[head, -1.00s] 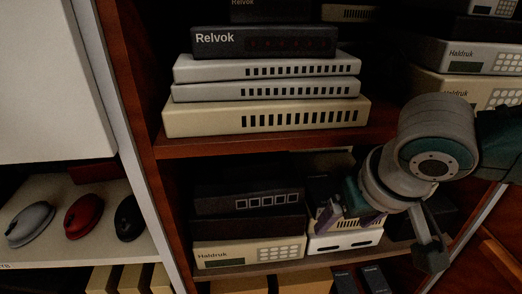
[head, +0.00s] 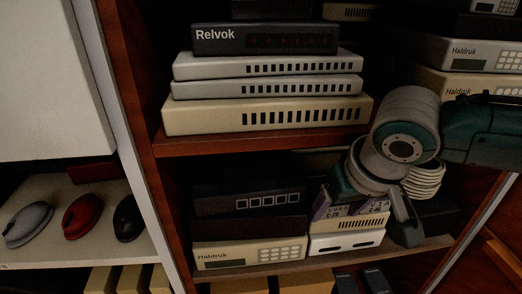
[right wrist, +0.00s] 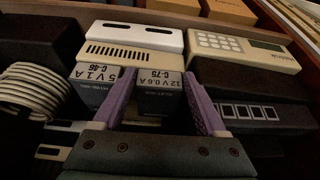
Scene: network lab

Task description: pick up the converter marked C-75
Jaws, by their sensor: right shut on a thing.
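The converter marked C-75 (right wrist: 158,82) is a dark block with a pale label reading 12 V 0.6 A. In the right wrist view it stands between the purple fingers of my right gripper (right wrist: 158,92), which is shut on it. In the head view its label (head: 334,213) shows on the lower shelf, with the right gripper (head: 328,206) at it. A similar converter marked C-46 (right wrist: 97,74) sits right beside it, to the left in the wrist view. I cannot tell whether the held converter is clear of what is under it. My left gripper is not in view.
A beige vented box (head: 361,223) and a white box (head: 346,242) are stacked close by. Dark boxes and a Haldruk unit (head: 250,254) stand to the left. A coiled cable (head: 426,180) lies to the right. The upper shelf board (head: 260,146) is above.

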